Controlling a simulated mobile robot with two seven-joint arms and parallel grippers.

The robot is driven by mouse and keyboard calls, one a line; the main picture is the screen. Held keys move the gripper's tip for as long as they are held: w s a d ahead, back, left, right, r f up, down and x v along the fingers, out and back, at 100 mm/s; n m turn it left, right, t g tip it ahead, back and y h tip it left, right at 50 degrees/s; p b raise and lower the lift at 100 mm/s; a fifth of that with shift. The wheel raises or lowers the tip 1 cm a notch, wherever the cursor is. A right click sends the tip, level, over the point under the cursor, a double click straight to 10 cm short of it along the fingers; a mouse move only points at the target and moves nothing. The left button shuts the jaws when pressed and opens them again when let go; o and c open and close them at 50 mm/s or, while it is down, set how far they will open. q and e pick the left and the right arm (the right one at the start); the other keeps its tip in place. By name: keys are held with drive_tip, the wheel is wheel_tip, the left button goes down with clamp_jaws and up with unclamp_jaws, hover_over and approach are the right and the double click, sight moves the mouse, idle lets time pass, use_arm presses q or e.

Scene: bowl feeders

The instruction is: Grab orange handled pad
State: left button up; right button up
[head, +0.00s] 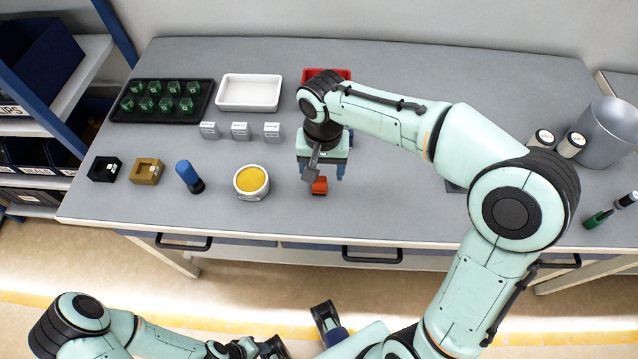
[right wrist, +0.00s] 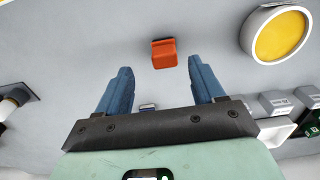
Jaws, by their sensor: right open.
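The orange-handled pad (head: 320,186) is a small orange block lying on the grey bench near its front edge. In the right wrist view its orange handle (right wrist: 164,53) shows between and just beyond my fingertips. My right gripper (head: 321,173) is open, with blue fingers pointing down at the bench, just behind the pad in the head view. In the right wrist view the right gripper (right wrist: 160,66) has nothing between its fingers. My left arm shows at the bottom of the head view, clear of the bench; the state of its jaws is unclear.
A round white pot with yellow contents (head: 251,182) stands left of the pad, with a blue-handled tool (head: 189,176) beyond it. A red tray (head: 338,74) lies behind my right wrist. Small white boxes (head: 241,131) stand behind the pot.

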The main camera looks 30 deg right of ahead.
sight(320, 179)
drive_tip(key=f, duration=0.7)
drive_tip(key=shift+w+a+b, duration=0.15)
drive_tip(key=shift+w+b, duration=0.15)
drive_tip(key=shift+b, duration=0.05)
drive_tip(key=c, duration=1.1)
